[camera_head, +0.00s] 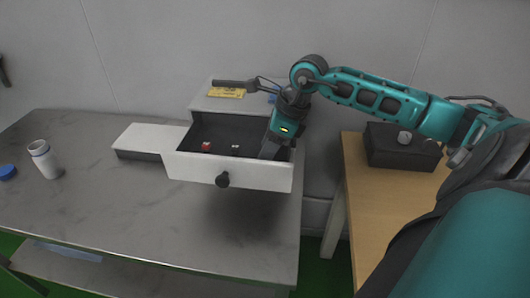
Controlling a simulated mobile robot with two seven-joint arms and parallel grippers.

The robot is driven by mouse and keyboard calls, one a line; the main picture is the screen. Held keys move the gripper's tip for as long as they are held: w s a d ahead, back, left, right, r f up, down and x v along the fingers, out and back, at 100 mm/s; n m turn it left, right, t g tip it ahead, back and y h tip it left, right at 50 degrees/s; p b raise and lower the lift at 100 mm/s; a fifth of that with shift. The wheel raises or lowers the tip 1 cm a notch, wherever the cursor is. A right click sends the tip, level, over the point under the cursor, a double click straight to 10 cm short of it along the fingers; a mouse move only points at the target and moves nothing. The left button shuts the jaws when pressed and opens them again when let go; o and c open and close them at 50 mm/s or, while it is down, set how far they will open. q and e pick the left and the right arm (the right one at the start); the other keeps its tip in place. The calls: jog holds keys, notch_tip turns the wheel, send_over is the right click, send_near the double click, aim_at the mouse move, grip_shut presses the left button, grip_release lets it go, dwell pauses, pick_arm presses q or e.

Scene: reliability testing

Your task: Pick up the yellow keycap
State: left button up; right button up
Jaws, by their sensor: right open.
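I cannot make out a yellow keycap; it may be hidden behind my right gripper or inside the drawer. The open white drawer (215,172) holds a small red piece (206,146) and a small white piece (235,147) on its dark floor. My right gripper (268,151) points down into the right part of the drawer, to the right of both pieces. It is open, and its fingertips are partly hidden by the drawer front. My left gripper is not in view.
A yellow label (227,92) lies on the cabinet top. A dark box (400,156) stands on the wooden table.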

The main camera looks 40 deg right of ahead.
jog(key=shift+a+f, duration=0.1)
jog(key=shift+f, duration=0.2)
jog(key=shift+c, duration=0.4)
grip_shut()
